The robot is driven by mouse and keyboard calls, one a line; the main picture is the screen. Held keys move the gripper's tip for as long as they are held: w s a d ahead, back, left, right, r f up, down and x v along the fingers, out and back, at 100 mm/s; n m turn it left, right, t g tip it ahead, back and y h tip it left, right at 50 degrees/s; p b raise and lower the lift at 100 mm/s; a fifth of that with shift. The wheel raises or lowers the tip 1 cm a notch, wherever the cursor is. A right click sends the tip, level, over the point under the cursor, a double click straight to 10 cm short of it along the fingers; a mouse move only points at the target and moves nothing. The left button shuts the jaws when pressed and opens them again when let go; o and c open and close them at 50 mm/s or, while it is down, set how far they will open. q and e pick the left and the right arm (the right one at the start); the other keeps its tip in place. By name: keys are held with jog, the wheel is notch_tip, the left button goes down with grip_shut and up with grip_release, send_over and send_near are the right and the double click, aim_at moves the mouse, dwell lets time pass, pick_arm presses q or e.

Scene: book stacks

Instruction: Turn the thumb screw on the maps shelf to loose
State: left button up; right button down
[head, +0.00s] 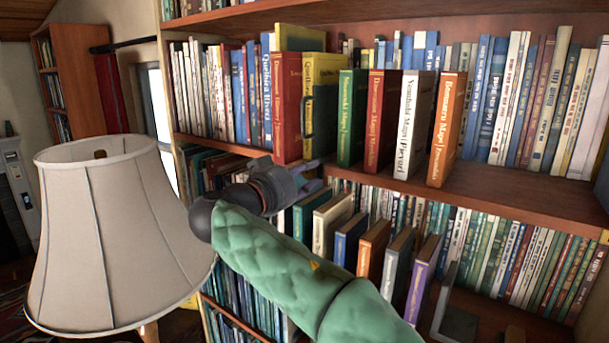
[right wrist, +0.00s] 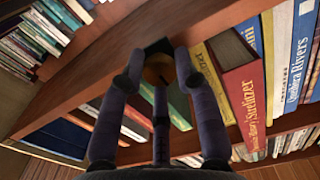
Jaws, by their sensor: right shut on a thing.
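My right gripper (head: 312,172) reaches the front edge of the middle shelf board (head: 480,190), just below the red and yellow books. In the right wrist view my right gripper (right wrist: 158,72) is shut around a small brass-coloured round part (right wrist: 157,76), which looks like the thumb screw. A dark bracket (right wrist: 156,47) sits at its far end by the shelf edge. In the head view the gripper hides the screw. Its turned position cannot be told. My left gripper is not in view.
A red book (head: 287,110), a yellow book (head: 320,80), a green book (head: 350,118) and others stand forward on the middle shelf. A large lampshade (head: 110,235) stands close on the left.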

jog(key=shift+n, duration=0.4)
jog(key=n, duration=0.2)
jog(key=shift+n, duration=0.3)
jog(key=n, duration=0.2)
jog(key=shift+n+p, duration=0.3)
jog(key=shift+n, duration=0.1)
jog(key=n+p, duration=0.1)
jog(key=n, duration=0.2)
jog(key=shift+n, duration=0.3)
jog(key=n+p, duration=0.1)
jog(key=n, duration=0.1)
jog(key=shift+n, duration=0.3)
jog(key=n+p, duration=0.4)
jog(key=n, duration=0.2)
jog(key=shift+r+n, duration=0.1)
jog(key=shift+n, duration=0.2)
jog(key=n+p, duration=0.3)
jog(key=n, duration=0.1)
jog(key=shift+n+p, duration=0.95)
jog(key=shift+n, duration=0.15)
